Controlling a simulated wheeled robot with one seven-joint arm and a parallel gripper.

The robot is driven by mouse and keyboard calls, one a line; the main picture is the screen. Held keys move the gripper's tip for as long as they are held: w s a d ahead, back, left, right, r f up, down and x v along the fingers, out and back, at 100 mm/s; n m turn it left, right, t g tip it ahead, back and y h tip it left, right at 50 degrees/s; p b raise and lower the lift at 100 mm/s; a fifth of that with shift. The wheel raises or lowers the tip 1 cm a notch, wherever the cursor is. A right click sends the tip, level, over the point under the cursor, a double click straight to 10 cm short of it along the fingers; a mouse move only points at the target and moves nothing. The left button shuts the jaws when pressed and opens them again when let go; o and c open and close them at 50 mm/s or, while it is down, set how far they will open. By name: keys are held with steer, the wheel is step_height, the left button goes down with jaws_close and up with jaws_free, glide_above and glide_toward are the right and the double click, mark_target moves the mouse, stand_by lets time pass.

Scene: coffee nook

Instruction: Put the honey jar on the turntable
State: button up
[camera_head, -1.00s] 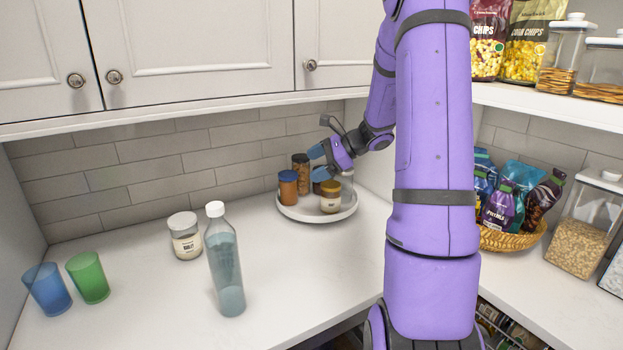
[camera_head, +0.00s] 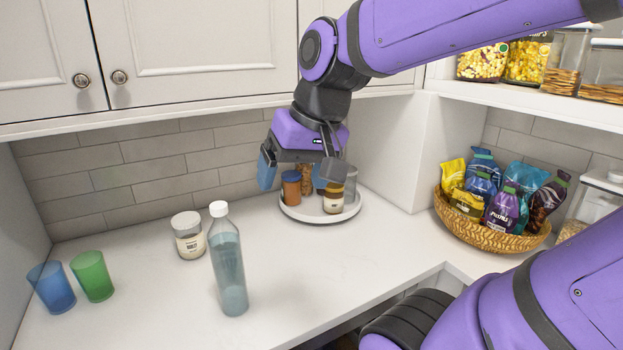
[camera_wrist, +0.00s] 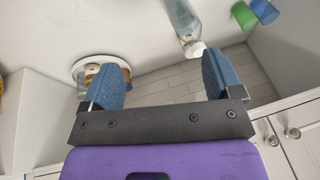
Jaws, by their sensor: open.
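The white round turntable (camera_head: 292,213) stands in the back corner of the counter. It also shows in the wrist view (camera_wrist: 79,66), partly behind a finger. A small jar with a golden-brown lid and pale label (camera_head: 333,203) stands upright on its right front; this looks like the honey jar, though its label is too small to read. An orange-brown jar with a blue lid (camera_head: 291,190) stands to its left. My gripper (camera_head: 293,173) is open, in front of and above the turntable from this view, hiding part of its contents. In the wrist view nothing lies between the blue fingers (camera_wrist: 163,78).
A basket of bags (camera_head: 480,235) is at right. Cabinets hang overhead. The counter's front middle is clear.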

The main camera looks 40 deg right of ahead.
steer(key=s+n, duration=0.1)
steer(key=s+n+h, duration=0.1)
steer(key=s+n+t, duration=0.1)
steer(key=s, duration=0.1)
steer(key=shift+a+r, duration=0.1)
steer(key=shift+r, duration=0.15)
